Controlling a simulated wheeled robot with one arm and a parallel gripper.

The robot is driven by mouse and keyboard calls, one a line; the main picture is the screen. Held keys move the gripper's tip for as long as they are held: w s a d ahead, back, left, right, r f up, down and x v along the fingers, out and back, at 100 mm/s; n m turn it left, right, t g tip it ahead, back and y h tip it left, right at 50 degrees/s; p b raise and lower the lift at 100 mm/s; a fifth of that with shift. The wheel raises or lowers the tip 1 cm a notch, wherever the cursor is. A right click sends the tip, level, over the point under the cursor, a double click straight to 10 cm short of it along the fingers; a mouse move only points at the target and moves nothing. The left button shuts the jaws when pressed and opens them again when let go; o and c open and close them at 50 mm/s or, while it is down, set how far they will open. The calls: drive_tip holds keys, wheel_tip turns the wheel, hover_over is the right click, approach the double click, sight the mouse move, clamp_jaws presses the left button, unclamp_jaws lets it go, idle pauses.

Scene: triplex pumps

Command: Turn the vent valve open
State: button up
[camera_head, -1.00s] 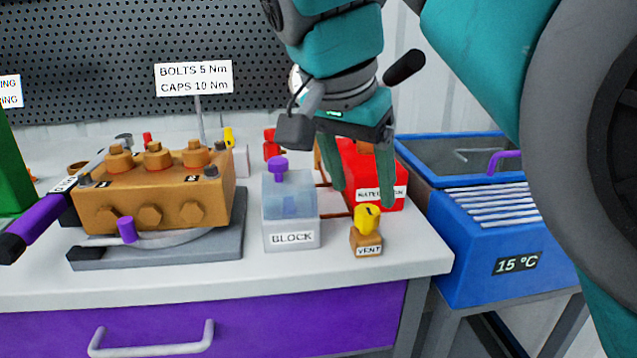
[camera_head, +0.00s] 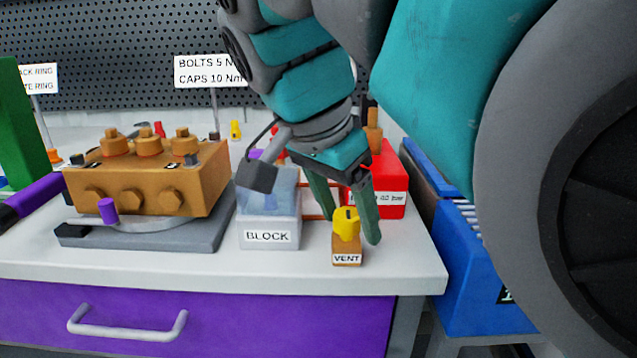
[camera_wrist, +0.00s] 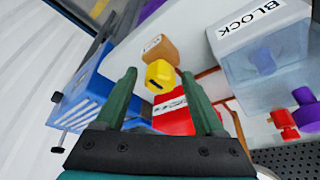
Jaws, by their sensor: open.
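The vent valve has a yellow knob (camera_head: 346,222) on a small brown base (camera_head: 347,254) labelled VENT, near the front right of the bench. A dark slot mark shows on the knob. My gripper (camera_head: 350,236) is open, with its green fingers pointing down just behind and beside the knob; the right finger stands to the knob's right. In the wrist view the yellow knob (camera_wrist: 160,74) lies ahead, between the lines of the two open fingertips (camera_wrist: 157,75), with the brown base (camera_wrist: 160,48) beyond it. Nothing is held, and I cannot tell whether a finger touches the knob.
A clear box labelled BLOCK (camera_head: 268,222) stands close left of the valve. A red box (camera_head: 391,188) stands behind it, joined by copper-coloured pipes. A brown pump (camera_head: 140,180) sits further left. A blue bath (camera_head: 460,270) is beyond the bench's right edge. The front strip is clear.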

drive_tip(key=shift+c, duration=0.3)
clamp_jaws()
drive_tip(key=shift+n, duration=0.3)
drive_tip(key=n+t+y, duration=0.1)
drive_tip(key=n, duration=0.2)
drive_tip(key=shift+d+n, duration=0.1)
drive_tip(key=shift+n, duration=0.2)
drive_tip(key=n+y, duration=0.1)
drive_tip(key=n, duration=0.1)
drive_tip(key=n+y, duration=0.1)
drive_tip(key=n, duration=0.1)
drive_tip(key=shift+n+t, duration=0.3)
drive_tip(key=n+y, duration=0.1)
drive_tip(key=n, duration=0.3)
drive_tip(key=shift+r+n+y+p, duration=0.1)
drive_tip(key=shift+n+y+p, duration=0.2)
drive_tip(key=shift+y, duration=0.1)
drive_tip(key=shift+n+g+y+p, duration=0.4)
drive_tip(key=shift+n+g+y, duration=0.25)
drive_tip(key=shift+n, duration=1.55)
